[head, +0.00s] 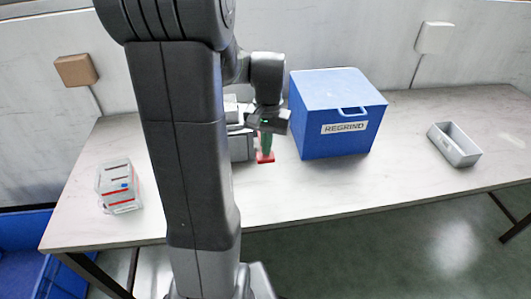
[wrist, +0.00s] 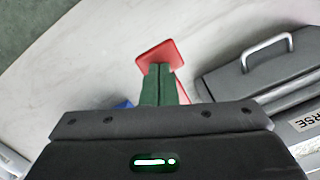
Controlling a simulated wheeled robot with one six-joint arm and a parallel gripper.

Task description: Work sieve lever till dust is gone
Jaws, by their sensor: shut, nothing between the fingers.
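The red lever (head: 265,158) ends in a flat red plate beside the grey sieve machine (head: 242,148). In the wrist view the red plate (wrist: 160,52) lies just beyond my fingertips, with a thin red bar running back beside the green fingers. My gripper (head: 266,148) points down at the lever; its fingers (wrist: 158,72) are together with nothing between them. Whether they touch the lever I cannot tell. The grey machine also shows in the wrist view (wrist: 265,85), with a handled drawer and a label ending in "RSE". My arm hides much of the machine in the head view. No dust can be made out.
A blue box marked REGRIND (head: 325,110) stands close to the right of my gripper. A grey open tray (head: 455,145) lies far right. A clear container with red bands (head: 118,187) stands at the left of the table (head: 290,190). The table front is clear.

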